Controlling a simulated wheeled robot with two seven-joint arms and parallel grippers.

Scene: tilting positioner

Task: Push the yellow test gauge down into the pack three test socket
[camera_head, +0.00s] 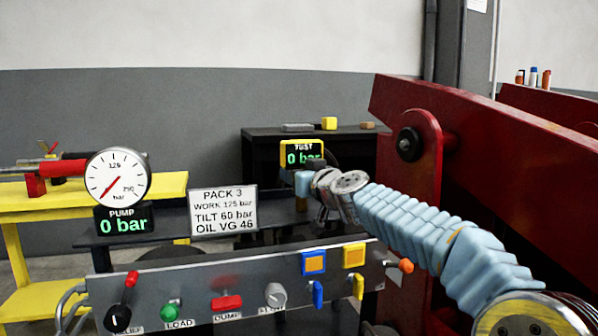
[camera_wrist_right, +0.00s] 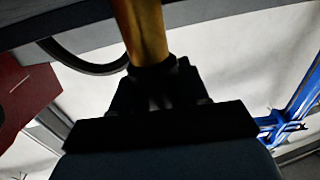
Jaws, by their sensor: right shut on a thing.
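The yellow test gauge (camera_head: 287,150) stands up beyond the sloping panel in the head view, its dark display reading TEST 0 bar. In the right wrist view a yellow cylindrical part (camera_wrist_right: 142,28), which looks like the gauge's body, runs up from between the black fingers. My right gripper (camera_wrist_right: 155,80) is shut on it. In the head view my right arm reaches in from the right, and its wrist covers the lower part of the gauge. The test socket is hidden, so I cannot tell how the gauge sits in it. My left gripper is not in view.
A sloping control panel (camera_head: 200,292) with levers and knobs crosses the front. A round pump gauge (camera_head: 117,178) reads 0 bar beside a PACK 3 sign (camera_head: 223,210). A large red frame (camera_head: 500,135) fills the right side. A dark bench (camera_head: 262,140) stands behind.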

